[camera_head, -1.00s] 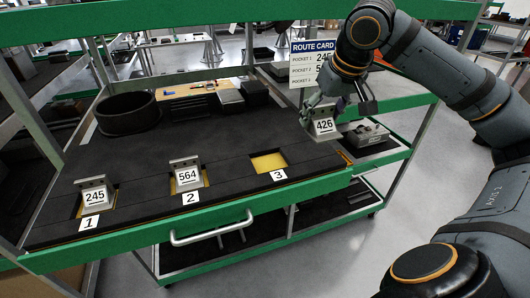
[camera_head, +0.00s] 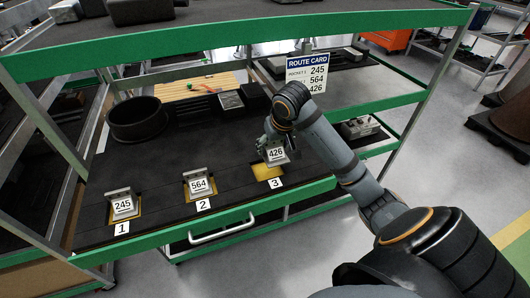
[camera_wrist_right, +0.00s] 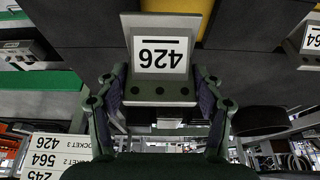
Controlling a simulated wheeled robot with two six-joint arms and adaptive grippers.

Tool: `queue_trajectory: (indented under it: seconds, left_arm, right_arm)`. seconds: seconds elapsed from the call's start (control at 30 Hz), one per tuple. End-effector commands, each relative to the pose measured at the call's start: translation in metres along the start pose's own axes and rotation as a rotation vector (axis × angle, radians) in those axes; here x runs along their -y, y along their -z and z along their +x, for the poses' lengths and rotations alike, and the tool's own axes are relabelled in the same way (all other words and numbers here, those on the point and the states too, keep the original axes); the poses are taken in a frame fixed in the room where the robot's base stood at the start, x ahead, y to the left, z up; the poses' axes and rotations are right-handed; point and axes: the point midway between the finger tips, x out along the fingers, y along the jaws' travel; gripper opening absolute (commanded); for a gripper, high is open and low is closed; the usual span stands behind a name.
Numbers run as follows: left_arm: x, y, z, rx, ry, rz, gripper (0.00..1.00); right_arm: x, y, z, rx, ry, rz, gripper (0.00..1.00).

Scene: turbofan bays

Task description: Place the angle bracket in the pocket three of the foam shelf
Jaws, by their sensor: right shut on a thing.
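The angle bracket labelled 426 (camera_head: 276,154) is held by my right gripper (camera_head: 272,141) just above and behind pocket three (camera_head: 266,171). Pocket three is a yellow-floored recess in the dark foam shelf (camera_head: 160,163), with the number 3 in front of it, and it looks empty. In the right wrist view the bracket (camera_wrist_right: 160,87) sits between the fingers of the gripper (camera_wrist_right: 158,100), its label upside down. Whether the bracket touches the foam cannot be told. My left gripper is not in view.
Bracket 245 (camera_head: 122,204) sits in pocket one and bracket 564 (camera_head: 198,184) in pocket two. The route card (camera_head: 307,74) stands behind, listing 245, 564, 426. A round black bin (camera_head: 137,121) is at the back left. A green upper shelf edge (camera_head: 230,46) crosses overhead.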

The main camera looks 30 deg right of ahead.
Motion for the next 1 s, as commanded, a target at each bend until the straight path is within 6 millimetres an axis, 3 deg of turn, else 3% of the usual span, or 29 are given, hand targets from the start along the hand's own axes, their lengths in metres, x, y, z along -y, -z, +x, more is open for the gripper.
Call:
queue_trajectory:
  seconds: [0.2, 0.43, 0.63, 1.0]
  left_arm:
    - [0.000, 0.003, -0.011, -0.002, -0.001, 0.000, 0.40]
    - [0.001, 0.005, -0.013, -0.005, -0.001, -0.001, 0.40]
    - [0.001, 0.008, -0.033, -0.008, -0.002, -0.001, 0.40]
    - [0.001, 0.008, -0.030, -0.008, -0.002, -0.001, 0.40]
  right_arm:
    - [0.017, 0.003, 0.027, 0.001, 0.003, 0.002, 0.29]
    - [0.023, 0.003, 0.036, 0.001, 0.002, 0.001, 0.29]
    - [0.022, -0.007, 0.061, 0.001, -0.001, 0.000, 0.29]
    - [0.022, -0.010, 0.068, -0.001, -0.001, 0.000, 0.29]
